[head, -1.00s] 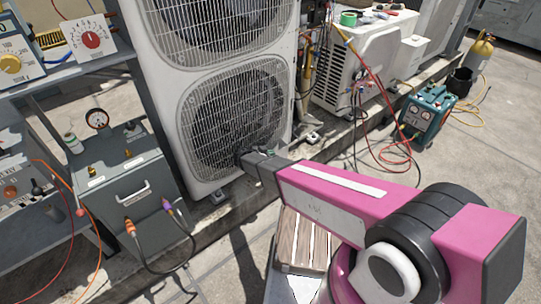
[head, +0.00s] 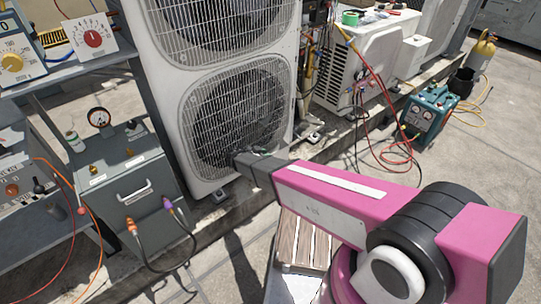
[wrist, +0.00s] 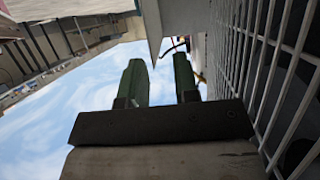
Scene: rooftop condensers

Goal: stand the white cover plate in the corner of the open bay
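I cannot pick out the white cover plate for certain in either view. My gripper shows in the wrist view (wrist: 162,80) as two green fingers apart, with sky and no held thing visible between them. In the head view the end of my arm is in front of the lower fan grille (head: 238,112) of the tall white condenser, its fingers mostly hidden. In the wrist view a grille (wrist: 265,65) runs close along the right side. A pale flat panel (wrist: 158,22) stands beyond the fingertips; I cannot tell what it belongs to. The open bay is not clearly visible.
A grey box with gauge and cables (head: 130,185) stands left of the condenser. A smaller white unit (head: 360,65) with hoses is behind to the right. A teal machine (head: 428,112) and yellow cylinder (head: 481,50) stand further right. A slatted wooden surface (head: 303,240) lies below my arm.

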